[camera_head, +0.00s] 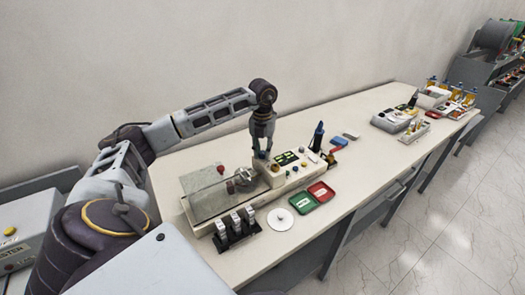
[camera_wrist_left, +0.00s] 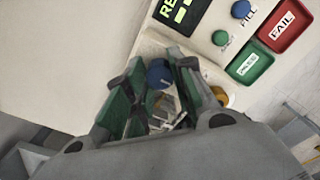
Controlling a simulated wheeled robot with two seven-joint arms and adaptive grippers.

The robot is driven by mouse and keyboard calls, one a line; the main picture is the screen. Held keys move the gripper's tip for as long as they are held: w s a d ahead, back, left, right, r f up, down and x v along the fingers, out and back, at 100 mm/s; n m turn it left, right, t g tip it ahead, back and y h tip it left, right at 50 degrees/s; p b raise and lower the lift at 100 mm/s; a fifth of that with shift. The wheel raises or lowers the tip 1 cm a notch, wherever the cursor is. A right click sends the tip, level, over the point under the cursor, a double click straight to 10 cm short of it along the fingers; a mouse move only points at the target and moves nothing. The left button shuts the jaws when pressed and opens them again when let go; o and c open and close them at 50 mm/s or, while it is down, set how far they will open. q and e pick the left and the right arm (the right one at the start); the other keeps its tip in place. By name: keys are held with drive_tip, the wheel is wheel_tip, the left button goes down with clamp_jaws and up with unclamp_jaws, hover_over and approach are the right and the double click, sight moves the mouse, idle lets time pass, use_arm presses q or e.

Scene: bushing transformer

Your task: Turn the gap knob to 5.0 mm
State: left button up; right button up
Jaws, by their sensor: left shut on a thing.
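The tester (camera_head: 268,179) is a cream box with a dark display (camera_head: 288,158) on the bench. I cannot read any scale or pointer at the knob. The display (camera_wrist_left: 178,12) is cut off at the top, and its gap value cannot be read. My right gripper is not in view.
A green tray (camera_head: 302,204) and a red tray (camera_head: 321,192) sit in front of the tester. A white disc (camera_head: 280,219) and a rack of several parts (camera_head: 235,228) stand nearby. A clear-topped chamber (camera_head: 212,190) is at left. More equipment (camera_head: 391,121) stands farther right.

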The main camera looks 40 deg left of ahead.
sight(263, 152)
use_arm(q)
drive_tip(key=shift+r, duration=0.1)
drive_tip(key=o, duration=1.1)
drive_tip(key=shift+c, duration=0.2)
wheel_tip(263, 152, up, 12)
idle(0.8)
